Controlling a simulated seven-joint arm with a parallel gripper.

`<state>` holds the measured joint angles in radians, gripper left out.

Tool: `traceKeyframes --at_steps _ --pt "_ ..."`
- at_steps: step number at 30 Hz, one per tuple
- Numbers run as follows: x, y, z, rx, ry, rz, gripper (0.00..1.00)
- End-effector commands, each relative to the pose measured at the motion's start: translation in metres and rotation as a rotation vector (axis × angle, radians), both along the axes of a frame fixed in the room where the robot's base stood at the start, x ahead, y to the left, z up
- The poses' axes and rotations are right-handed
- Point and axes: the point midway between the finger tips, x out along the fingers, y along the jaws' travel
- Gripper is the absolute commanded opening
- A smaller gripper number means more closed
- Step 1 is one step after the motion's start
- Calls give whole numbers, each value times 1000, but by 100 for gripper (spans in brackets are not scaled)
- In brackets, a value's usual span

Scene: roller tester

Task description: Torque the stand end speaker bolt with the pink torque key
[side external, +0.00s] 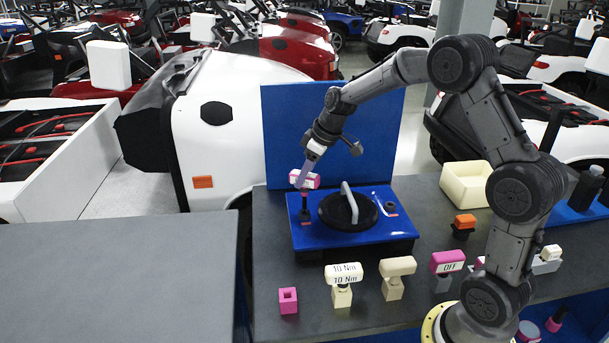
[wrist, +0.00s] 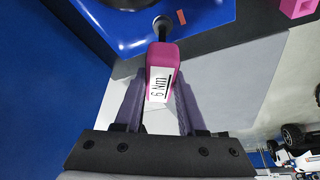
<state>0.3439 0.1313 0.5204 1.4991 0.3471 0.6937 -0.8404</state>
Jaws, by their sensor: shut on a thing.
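My gripper (side external: 303,172) is shut on the pink torque key (side external: 310,182) above the left end of the blue stand (side external: 345,237). In the wrist view, the pink key (wrist: 163,58) lies between the two fingers (wrist: 156,110) and carries a white "Nm" label. Its dark shaft (wrist: 162,28) points at the blue plate. In the side view, the shaft (side external: 304,205) stands upright over the plate's left end. The bolt under it is hidden, so I cannot tell whether they touch. A round black speaker (side external: 330,211) with a grey handle (side external: 350,203) sits on the plate.
A pink holder (side external: 288,300) stands empty at the front. Cream "10 Nm" key (side external: 343,274), tan key (side external: 397,267) and pink "OFF" block (side external: 447,262) stand right of it. A blue panel (side external: 375,150) rises behind the stand. A cream bin (side external: 466,185) stands right. The left table (side external: 110,280) is clear.

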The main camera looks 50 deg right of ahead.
Motion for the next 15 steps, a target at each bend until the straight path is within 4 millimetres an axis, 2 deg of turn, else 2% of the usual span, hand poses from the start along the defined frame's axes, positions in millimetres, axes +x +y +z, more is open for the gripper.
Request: traceKeyframes --at_steps 15 --pt "1 0 -4 0 -2 0 0"
